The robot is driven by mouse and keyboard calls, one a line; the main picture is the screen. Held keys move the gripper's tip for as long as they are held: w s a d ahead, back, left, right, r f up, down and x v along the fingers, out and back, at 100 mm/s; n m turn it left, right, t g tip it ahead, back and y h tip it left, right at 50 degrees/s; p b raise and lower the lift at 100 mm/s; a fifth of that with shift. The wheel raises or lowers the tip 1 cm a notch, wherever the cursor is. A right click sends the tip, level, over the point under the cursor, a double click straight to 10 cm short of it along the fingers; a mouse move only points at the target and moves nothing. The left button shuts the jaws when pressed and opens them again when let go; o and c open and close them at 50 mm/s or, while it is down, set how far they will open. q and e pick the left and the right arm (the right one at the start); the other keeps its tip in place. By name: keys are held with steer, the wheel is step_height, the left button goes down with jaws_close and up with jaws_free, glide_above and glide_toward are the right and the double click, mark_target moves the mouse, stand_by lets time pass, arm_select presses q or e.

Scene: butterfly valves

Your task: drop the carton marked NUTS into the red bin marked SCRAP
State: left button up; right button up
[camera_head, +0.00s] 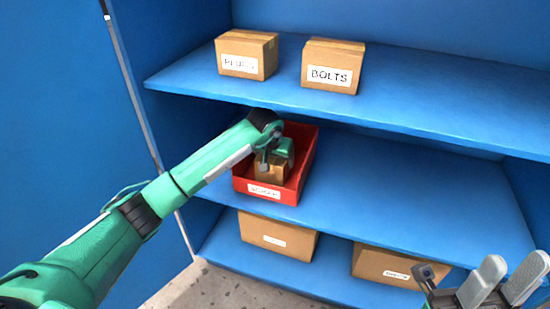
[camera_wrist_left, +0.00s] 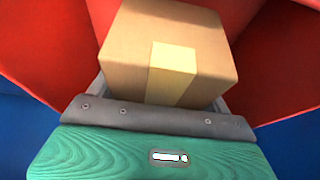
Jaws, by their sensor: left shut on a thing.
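A small brown carton (camera_head: 272,175) is inside the red bin (camera_head: 305,160) on the middle shelf; any writing on it cannot be read. The bin's front label is small and blurred. My left gripper (camera_head: 274,160) reaches down into the bin and is shut on the carton. In the left wrist view the carton (camera_wrist_left: 165,45) sits between the fingers, a pale tape strip on it, with red bin walls around. Whether the carton touches the bin floor cannot be told. My right gripper (camera_head: 503,282) is at the bottom right, fingers apart and empty.
Two cartons stand on the top shelf, one marked BOLTS (camera_head: 333,67) and another (camera_head: 247,54) with a hard-to-read label. Two larger boxes, a left one (camera_head: 277,238) and a right one (camera_head: 385,266), stand on the bottom shelf. The middle shelf (camera_head: 420,190) is clear right of the bin.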

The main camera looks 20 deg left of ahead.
arm_select(q)
steer(key=shift+f, duration=0.2)
steer(key=shift+f, duration=0.1)
steer(key=o, duration=1.3)
steer(key=shift+o, duration=0.7)
